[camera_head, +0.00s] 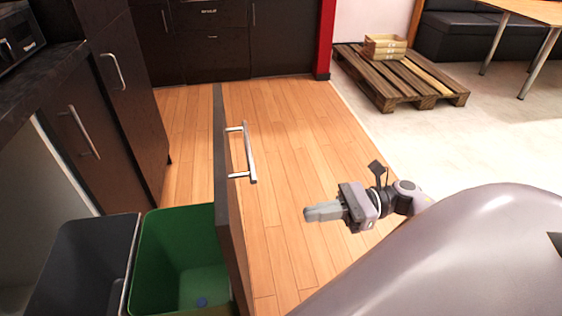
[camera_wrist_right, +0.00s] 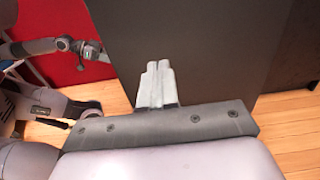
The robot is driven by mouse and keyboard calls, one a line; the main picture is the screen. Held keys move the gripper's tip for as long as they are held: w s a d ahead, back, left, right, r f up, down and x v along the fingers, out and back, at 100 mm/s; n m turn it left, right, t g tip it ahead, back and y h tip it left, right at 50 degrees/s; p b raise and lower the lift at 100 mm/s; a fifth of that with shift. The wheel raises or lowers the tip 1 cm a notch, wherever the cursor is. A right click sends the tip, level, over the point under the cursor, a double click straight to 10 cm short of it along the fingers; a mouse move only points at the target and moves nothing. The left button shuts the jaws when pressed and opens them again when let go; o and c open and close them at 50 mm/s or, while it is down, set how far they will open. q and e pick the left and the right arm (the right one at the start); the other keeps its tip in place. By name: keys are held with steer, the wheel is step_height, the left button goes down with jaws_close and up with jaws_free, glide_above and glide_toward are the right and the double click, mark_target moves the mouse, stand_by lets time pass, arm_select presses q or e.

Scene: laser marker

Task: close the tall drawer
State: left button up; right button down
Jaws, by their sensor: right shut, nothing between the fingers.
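The tall drawer is pulled out. Its dark front panel (camera_head: 229,205) stands upright, seen nearly edge-on, with a metal bar handle (camera_head: 249,153) on its right face. A green bin (camera_head: 150,240) and a dark grey bin (camera_head: 90,235) sit behind the panel, inside the drawer. My right gripper (camera_head: 308,213) is shut and empty, to the right of the panel and apart from it, pointing left toward it. In the right wrist view its fingers (camera_wrist_right: 158,66) point at a dark flat panel (camera_wrist_right: 205,50).
A dark cabinet (camera_head: 125,110) with bar handles and a counter (camera_head: 35,75) stand at the left. Dark drawers (camera_head: 205,45) line the back. A wooden pallet (camera_head: 400,80) lies at the back right. The wooden floor (camera_head: 290,150) right of the drawer is clear.

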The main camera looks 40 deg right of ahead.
arm_select(q)
steer(key=shift+s+a+f+p, duration=0.3)
steer(key=shift+s+a+p, duration=0.15)
steer(key=shift+s+p, duration=0.05)
arm_select(e)
steer(key=x, duration=1.2)
steer(key=shift+a, duration=0.4)
steer(key=shift+w+a, duration=0.1)
steer(key=shift+w, duration=0.1)
